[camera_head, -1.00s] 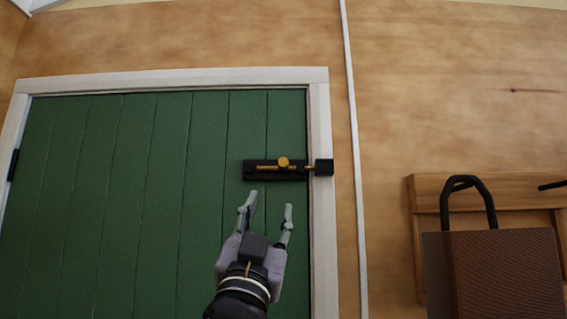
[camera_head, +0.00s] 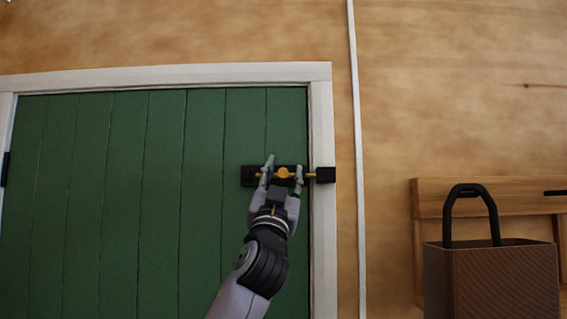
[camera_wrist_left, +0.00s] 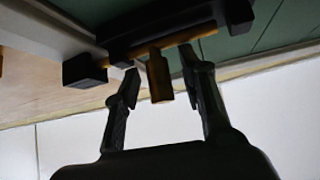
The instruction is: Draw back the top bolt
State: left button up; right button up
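The top bolt (camera_head: 283,173) is a brass rod with a round knob on a black plate, fixed near the upper right of the green door (camera_head: 145,200). A black keeper block (camera_head: 326,175) sits on the white frame. The rod reaches toward this block. My left gripper (camera_head: 282,165) is at the bolt, with its fingers on either side of the knob. In the left wrist view, the brass knob (camera_wrist_left: 159,78) stands between the two open fingertips (camera_wrist_left: 160,75), with visible gaps on both sides. My right gripper is in neither view.
A white door frame (camera_head: 322,120) surrounds the door. A brown bag (camera_head: 490,283) with a black handle is at lower right, before a wooden rack (camera_head: 430,200).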

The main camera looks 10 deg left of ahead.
pick_arm(q)
jog(key=shift+w, duration=0.1)
jog(key=shift+c, duration=0.3)
grip_shut()
dwell(0.6)
